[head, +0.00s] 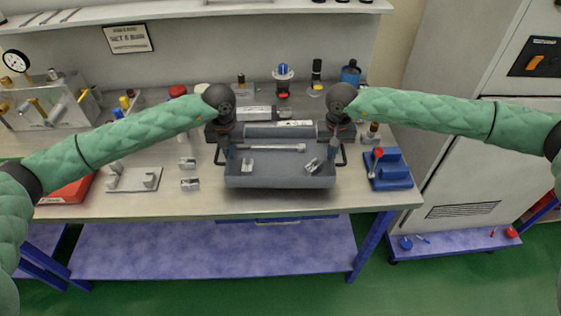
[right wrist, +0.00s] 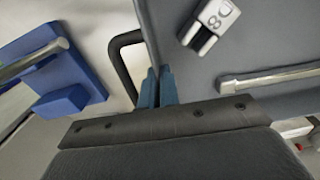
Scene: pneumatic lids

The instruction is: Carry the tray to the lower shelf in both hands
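The grey tray (head: 280,181) is at the front middle of the bench, level, with a black loop handle at each end. It holds a metal rod (head: 273,147) and two small metal blocks (head: 247,166) (head: 312,165). My left gripper (head: 226,150) points down at the tray's left wall; its narrow fingers look closed there, partly hidden. My right gripper (head: 333,149) is at the right wall. In the right wrist view, its blue fingertips (right wrist: 158,88) are close together on the tray's wall (right wrist: 147,25), beside the handle (right wrist: 115,58). The lower shelf (head: 210,250) is blue-purple and bare.
A blue fixture (head: 389,170) stands right of the tray. Metal blocks (head: 189,184) and a plate (head: 133,180) lie to its left. Bottles and a blue-domed lamp (head: 283,72) stand behind. The bench's front edge and a blue leg (head: 370,244) border the shelf opening.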

